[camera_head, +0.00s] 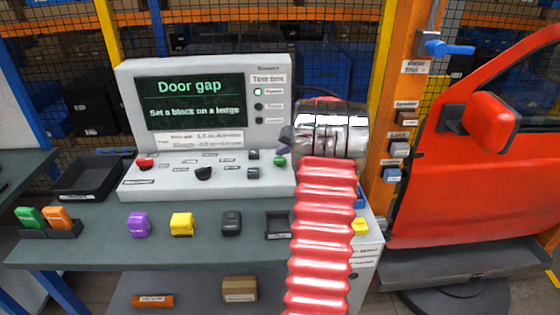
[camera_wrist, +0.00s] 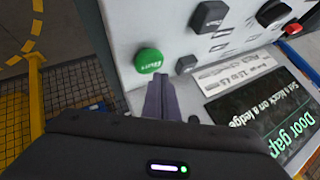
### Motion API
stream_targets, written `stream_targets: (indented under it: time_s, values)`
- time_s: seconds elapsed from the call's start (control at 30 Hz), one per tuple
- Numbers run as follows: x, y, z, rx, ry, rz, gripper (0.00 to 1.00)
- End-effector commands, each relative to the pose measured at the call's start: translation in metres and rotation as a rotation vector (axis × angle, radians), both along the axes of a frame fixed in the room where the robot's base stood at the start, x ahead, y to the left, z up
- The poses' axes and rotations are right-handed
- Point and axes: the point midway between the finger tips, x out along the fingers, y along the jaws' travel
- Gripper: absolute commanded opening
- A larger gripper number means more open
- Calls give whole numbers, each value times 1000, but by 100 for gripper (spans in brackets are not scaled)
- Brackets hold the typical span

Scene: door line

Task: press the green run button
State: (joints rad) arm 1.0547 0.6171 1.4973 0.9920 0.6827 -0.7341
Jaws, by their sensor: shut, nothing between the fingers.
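The green run button (camera_head: 280,160) is a round knob at the right end of the test box's sloped panel. It also shows in the wrist view (camera_wrist: 148,61), just beyond my fingertips and slightly to their left. My gripper (camera_wrist: 161,80) is shut and empty, its fingers together and pointing toward the panel. In the head view my gripper (camera_head: 286,138) is mostly hidden behind my silver wrist, with only a dark tip at its left. I cannot tell whether the fingertips touch the button; a small gap appears in the wrist view.
The test box (camera_head: 205,100) has a screen reading "Door gap, Set a block on a ledge". A black knob (camera_head: 203,173) and a red knob (camera_head: 145,163) share its panel. Purple (camera_head: 138,224) and yellow (camera_head: 182,224) blocks stand on the bench. A red door (camera_head: 490,150) is at right.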

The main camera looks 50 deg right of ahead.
Motion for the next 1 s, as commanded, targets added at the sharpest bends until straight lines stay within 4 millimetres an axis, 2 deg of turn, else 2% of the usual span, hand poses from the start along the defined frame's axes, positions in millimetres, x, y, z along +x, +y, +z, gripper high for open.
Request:
stream_targets:
  time_s: [0.3,1.0]
  values:
    - [-1,0,-7,1,0,0,0]
    - [-1,0,-10,0,0,0,0]
